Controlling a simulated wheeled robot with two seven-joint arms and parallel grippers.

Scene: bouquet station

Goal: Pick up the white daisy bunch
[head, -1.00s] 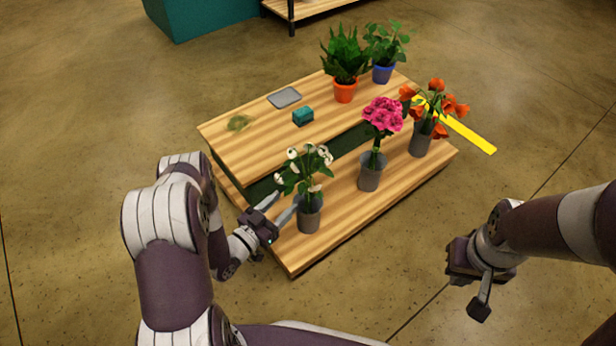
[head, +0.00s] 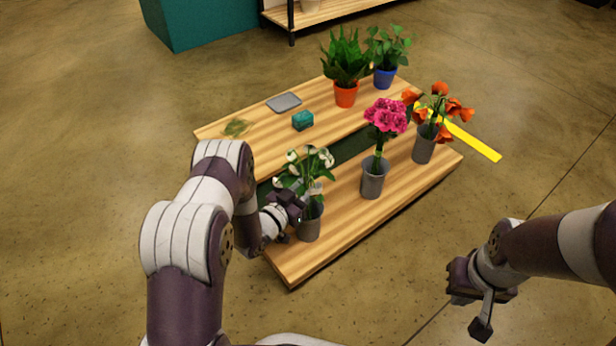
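The white daisy bunch (head: 318,162), white blooms on green stems, stands in a grey bucket (head: 310,224) at the near left end of the lower wooden shelf. My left gripper (head: 305,194) is at the stems just above the bucket rim, coming in from the left. Its fingers overlap the stems and leaves, so I cannot tell whether it has closed on them. My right gripper (head: 472,312) hangs over the floor at the right, away from the flowers; its finger gap is not clear.
Pink flowers (head: 386,116) and orange flowers (head: 436,106) stand in grey buckets farther along the lower shelf. The upper shelf holds a teal box (head: 302,120), a grey tray (head: 284,102) and two potted plants. A yellow floor strip (head: 470,140) lies behind.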

